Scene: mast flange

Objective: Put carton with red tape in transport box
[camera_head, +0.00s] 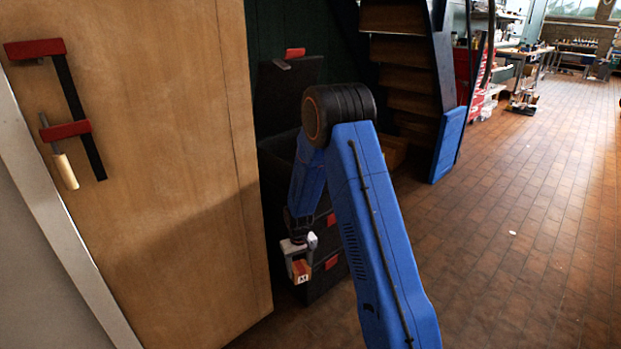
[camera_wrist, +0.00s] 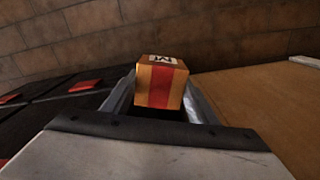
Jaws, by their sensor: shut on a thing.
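A small carton (camera_head: 301,271) with red tape and a white label marked M is held in my gripper (camera_head: 299,250). In the wrist view the carton (camera_wrist: 162,83) sits between the two fingers of my gripper (camera_wrist: 160,95), its red stripe facing the camera. A black box (camera_head: 275,150) with red latches and a raised lid (camera_head: 284,90) stands behind my arm; I take it for the transport box. The carton is in front of its lower part, below the opening. My arm hides much of the box and its inside.
A large wooden panel (camera_head: 140,160) with a red clamp (camera_head: 60,90) stands close on the left. Wooden steps with blue sides (camera_head: 450,145) stand behind to the right. The tiled floor (camera_head: 520,220) on the right is free.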

